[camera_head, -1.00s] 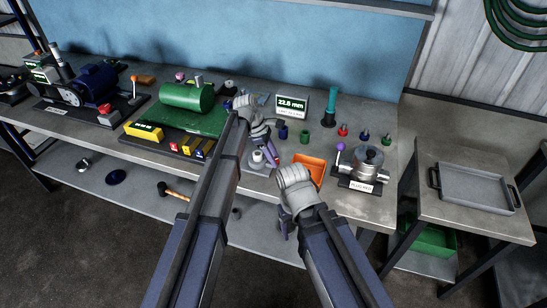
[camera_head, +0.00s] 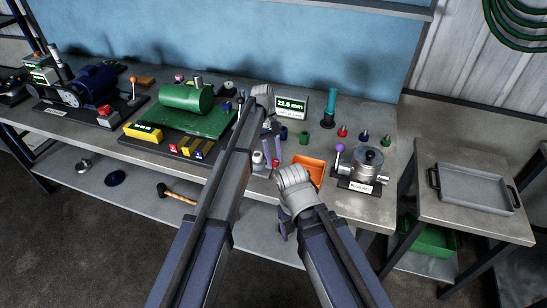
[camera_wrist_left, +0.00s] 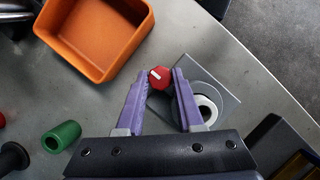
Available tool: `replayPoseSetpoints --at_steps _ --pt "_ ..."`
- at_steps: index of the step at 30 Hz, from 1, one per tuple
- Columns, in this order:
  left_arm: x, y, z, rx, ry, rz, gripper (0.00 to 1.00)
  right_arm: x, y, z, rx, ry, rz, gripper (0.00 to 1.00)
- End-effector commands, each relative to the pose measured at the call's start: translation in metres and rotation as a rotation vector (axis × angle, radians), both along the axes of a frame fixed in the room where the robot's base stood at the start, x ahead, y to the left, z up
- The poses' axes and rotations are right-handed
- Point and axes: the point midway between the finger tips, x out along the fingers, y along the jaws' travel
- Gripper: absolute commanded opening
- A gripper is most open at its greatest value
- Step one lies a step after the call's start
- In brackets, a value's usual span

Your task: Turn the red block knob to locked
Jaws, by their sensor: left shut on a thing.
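The red block knob (camera_wrist_left: 159,78) is a small red faceted piece with a white mark on top, which points to the upper left in the left wrist view. It also shows in the head view (camera_head: 276,163), at the front of the bench. My left gripper (camera_wrist_left: 161,79) has its purple fingers on both sides of the knob, shut on it. In the head view the left gripper (camera_head: 271,152) points down at the knob. The knob is by a grey block (camera_wrist_left: 228,99) with a white ring. My right wrist is in the head view, but its fingers are hidden.
An orange bin (camera_wrist_left: 142,37) stands close to the knob. A green cylinder (camera_wrist_left: 62,137) lies nearby. A plug-key fixture (camera_head: 369,160) is to the right, with a 22.5 mm display (camera_head: 291,106) behind. A green machine (camera_head: 187,98) is to the left.

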Motion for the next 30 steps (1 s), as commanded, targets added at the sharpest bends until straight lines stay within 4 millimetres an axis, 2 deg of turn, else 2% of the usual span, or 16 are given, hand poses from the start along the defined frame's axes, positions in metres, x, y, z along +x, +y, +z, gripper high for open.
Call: replayPoseSetpoints --at_steps 6,15,30 --pt "0.0015 -0.0014 0.0000 0.002 0.000 -0.172 0.00 0.0000 0.0000 0.0000 0.000 0.000 0.000 0.70" --pt "0.0013 -0.0020 -0.0001 0.000 -0.001 -0.328 0.00 0.0000 0.0000 0.0000 0.000 0.000 0.000 0.70" --pt "0.0010 -0.0021 -0.0001 0.001 -0.002 -0.394 0.00 0.0000 0.0000 0.0000 0.000 0.000 0.000 0.70"
